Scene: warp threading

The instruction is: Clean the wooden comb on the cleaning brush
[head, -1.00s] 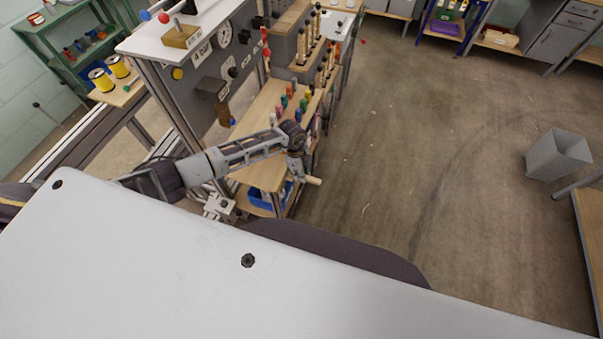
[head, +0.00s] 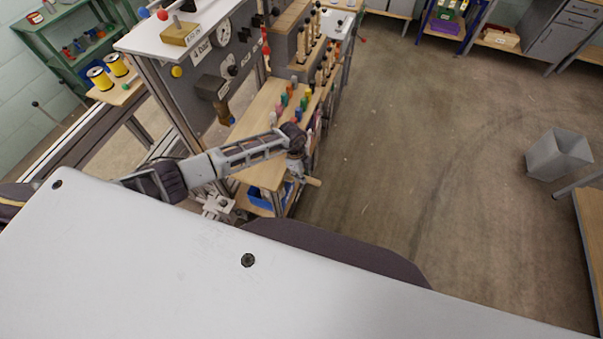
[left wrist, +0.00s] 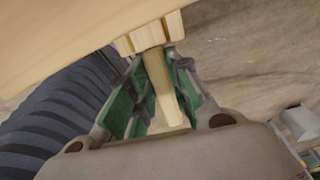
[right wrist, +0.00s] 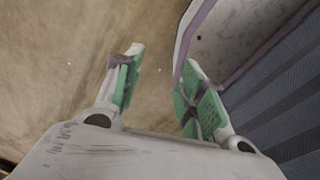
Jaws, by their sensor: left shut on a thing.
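My left gripper (head: 304,172) is at the near end of the wooden shelf, shut on a light wooden piece that looks like the wooden comb (head: 313,181). In the left wrist view its pale handle (left wrist: 163,88) lies between the green-padded fingers, close below a broad wooden board; the teeth cannot be made out. I cannot pick out the cleaning brush for certain. A brown piece (head: 225,113) hangs under a dark box on the grey panel. My right gripper (right wrist: 160,62) is open and empty above the floor, and hidden in the head view.
The wooden shelf (head: 262,120) carries several coloured pegs, with a blue bin (head: 268,196) below it. The grey panel (head: 195,75) with a gauge stands behind my left arm. A grey waste bin (head: 558,155) stands at the right. The floor between is clear.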

